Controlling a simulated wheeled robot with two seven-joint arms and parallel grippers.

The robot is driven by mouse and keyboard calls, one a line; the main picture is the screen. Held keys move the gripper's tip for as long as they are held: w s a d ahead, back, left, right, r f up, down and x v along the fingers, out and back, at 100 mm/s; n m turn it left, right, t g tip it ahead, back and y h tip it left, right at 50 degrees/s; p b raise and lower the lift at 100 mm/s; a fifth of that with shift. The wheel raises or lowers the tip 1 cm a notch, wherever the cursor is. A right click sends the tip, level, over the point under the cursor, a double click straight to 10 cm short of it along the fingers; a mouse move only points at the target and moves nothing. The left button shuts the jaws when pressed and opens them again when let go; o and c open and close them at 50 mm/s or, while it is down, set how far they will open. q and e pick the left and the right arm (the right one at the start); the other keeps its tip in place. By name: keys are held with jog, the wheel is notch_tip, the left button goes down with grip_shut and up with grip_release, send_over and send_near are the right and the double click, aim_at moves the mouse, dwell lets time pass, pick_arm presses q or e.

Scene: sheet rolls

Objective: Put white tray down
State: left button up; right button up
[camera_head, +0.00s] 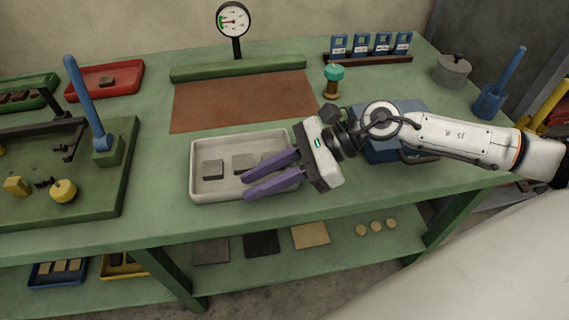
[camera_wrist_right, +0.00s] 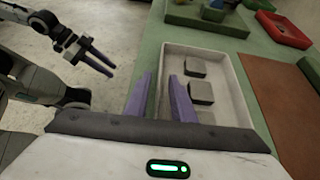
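The white tray (camera_head: 197,172) rests on the green table near its front edge, with grey square blocks (camera_head: 213,169) inside. It also shows in the right wrist view (camera_wrist_right: 225,62). My right gripper (camera_head: 246,188) reaches in from the right. Its purple fingers are apart at the tray's front side, one over the inside and one at the front rim. In the wrist view the tray's long rim shows between the fingers (camera_wrist_right: 160,78); I cannot tell whether they touch it. My left gripper (camera_wrist_right: 112,71) shows only in the wrist view, away from the table, with fingers apart and empty.
A brown mat (camera_head: 240,100) lies behind the tray. A blue box (camera_head: 390,152) stands to the right, partly hidden by my right arm. A green fixture board (camera_head: 115,185) with a blue lever (camera_head: 85,95) stands to the left. A dial gauge (camera_head: 233,20) stands behind.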

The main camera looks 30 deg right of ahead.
jog(key=b+v, duration=0.1)
jog(key=v, duration=0.9)
jog(key=shift+s+d+f, duration=0.1)
jog(key=shift+f, duration=0.05)
jog(key=shift+s+d+r+b, duration=0.15)
jog(key=shift+d+r+b, duration=0.15)
jog(key=shift+d+r, duration=0.2)
